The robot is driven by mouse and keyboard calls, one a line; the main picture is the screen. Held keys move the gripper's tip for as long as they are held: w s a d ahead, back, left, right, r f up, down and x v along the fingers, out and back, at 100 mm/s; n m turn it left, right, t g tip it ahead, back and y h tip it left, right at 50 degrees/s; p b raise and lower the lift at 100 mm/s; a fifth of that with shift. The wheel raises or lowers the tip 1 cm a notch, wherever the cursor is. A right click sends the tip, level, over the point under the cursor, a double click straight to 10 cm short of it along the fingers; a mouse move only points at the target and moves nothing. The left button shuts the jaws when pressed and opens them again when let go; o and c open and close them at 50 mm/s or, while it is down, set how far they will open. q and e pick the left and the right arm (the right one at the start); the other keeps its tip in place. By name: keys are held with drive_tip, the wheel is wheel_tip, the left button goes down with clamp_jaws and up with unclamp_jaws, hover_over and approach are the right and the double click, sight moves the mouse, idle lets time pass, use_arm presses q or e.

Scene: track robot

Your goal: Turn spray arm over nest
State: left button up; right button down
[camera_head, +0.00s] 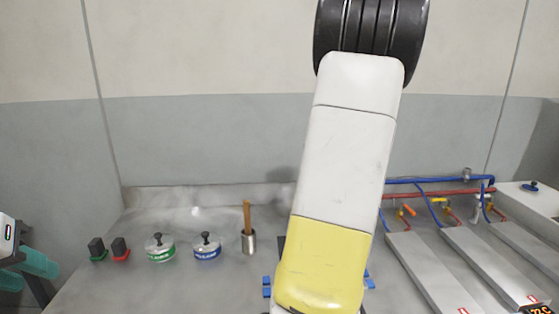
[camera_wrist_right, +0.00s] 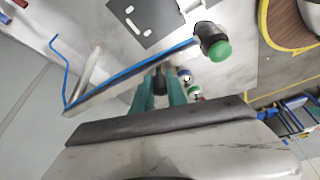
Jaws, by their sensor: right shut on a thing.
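The spray arm (camera_wrist_right: 128,77) shows in the right wrist view as a metal tube with a blue hose along it and a black head with a green cap at its right end. My right gripper (camera_wrist_right: 161,75) has its teal fingers on the tube, shut on it; the exact contact is partly hidden. A dark grey slotted plate (camera_wrist_right: 146,18), which may be the nest, lies beyond the tube. In the head view my white and yellow arm hides the middle of the bench. My left gripper (camera_head: 27,270) is at the left edge, partly cut off, its teal fingers apart and empty.
On the bench (camera_head: 205,280) stand a green-labelled pot (camera_head: 160,248), a blue-labelled pot (camera_head: 206,248), a metal cup with wooden sticks (camera_head: 249,241), and black blocks on green and red bases. Blue and red pipes (camera_head: 440,190) and grey trays (camera_head: 430,270) occupy the right.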

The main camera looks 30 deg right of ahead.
drive_tip(key=shift+d, duration=0.25)
drive_tip(key=c, duration=1.3)
unclamp_jaws()
drive_tip(key=shift+s, duration=0.1)
drive_tip(key=v, duration=0.7)
drive_tip(key=shift+s+r, duration=0.1)
drive_tip(key=shift+r, duration=0.3)
drive_tip(key=s+a+f+m+t+h, duration=0.1)
drive_tip(key=a+f+m, duration=0.15)
drive_tip(key=a, duration=1.05)
drive_tip(key=s+a+f+m, duration=0.1)
drive_tip(key=a+m, duration=0.2)
drive_tip(key=a, duration=1)
drive_tip(key=s+a+f, duration=0.1)
drive_tip(key=s+a, duration=0.1)
drive_tip(key=s+a+f+m+t, duration=0.1)
drive_tip(key=s+a+f, duration=0.1)
drive_tip(key=a, duration=0.1)
drive_tip(key=s+a+f+m, duration=0.1)
drive_tip(key=s+a+f, duration=0.1)
drive_tip(key=a, duration=0.1)
drive_tip(key=shift+s+a+f+m+t, duration=0.1)
drive_tip(key=shift+s+a+m+t, duration=0.15)
drive_tip(key=shift+t, duration=0.15)
